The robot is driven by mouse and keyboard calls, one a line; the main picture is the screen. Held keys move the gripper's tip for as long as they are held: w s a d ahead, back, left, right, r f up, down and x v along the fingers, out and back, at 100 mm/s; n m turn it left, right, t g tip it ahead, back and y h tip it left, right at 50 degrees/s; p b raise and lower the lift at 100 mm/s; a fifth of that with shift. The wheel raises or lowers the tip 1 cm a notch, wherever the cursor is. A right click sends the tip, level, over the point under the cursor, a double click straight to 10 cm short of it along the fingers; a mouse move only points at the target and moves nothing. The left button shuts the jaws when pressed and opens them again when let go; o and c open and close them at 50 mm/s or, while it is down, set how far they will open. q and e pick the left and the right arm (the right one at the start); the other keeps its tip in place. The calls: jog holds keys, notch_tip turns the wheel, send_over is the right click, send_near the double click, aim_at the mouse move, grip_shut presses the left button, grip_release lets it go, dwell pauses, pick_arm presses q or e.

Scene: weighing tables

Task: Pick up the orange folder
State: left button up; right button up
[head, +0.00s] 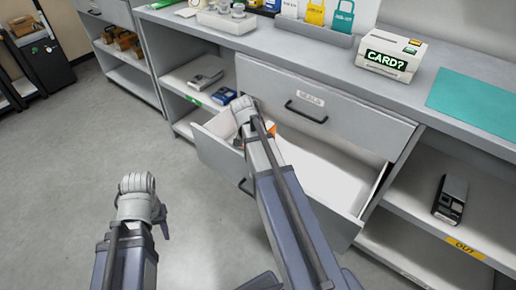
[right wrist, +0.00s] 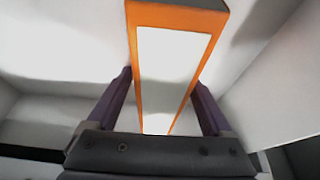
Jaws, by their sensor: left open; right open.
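The orange folder (right wrist: 202,18) shows in the right wrist view as an orange border around a white panel. It lies inside the open drawer (head: 213,154); in the head view only a small orange bit of the folder (head: 271,128) shows beside my right arm. My right gripper (right wrist: 160,98) is open, with one finger on each side of the folder; I cannot tell whether they touch it. In the head view my right arm hides its fingers. My left gripper (head: 150,212) is open and empty above the floor, left of the drawer, its fingers mostly hidden.
A shut drawer (head: 345,118) sits above the open one. The grey counter (head: 440,62) holds a white card box (head: 393,52) and a teal mat (head: 482,103). A dark device (head: 450,199) lies on the right shelf. The floor at left is clear.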

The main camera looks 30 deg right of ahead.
jog(key=shift+f, duration=0.25)
grip_shut()
dwell(0.5)
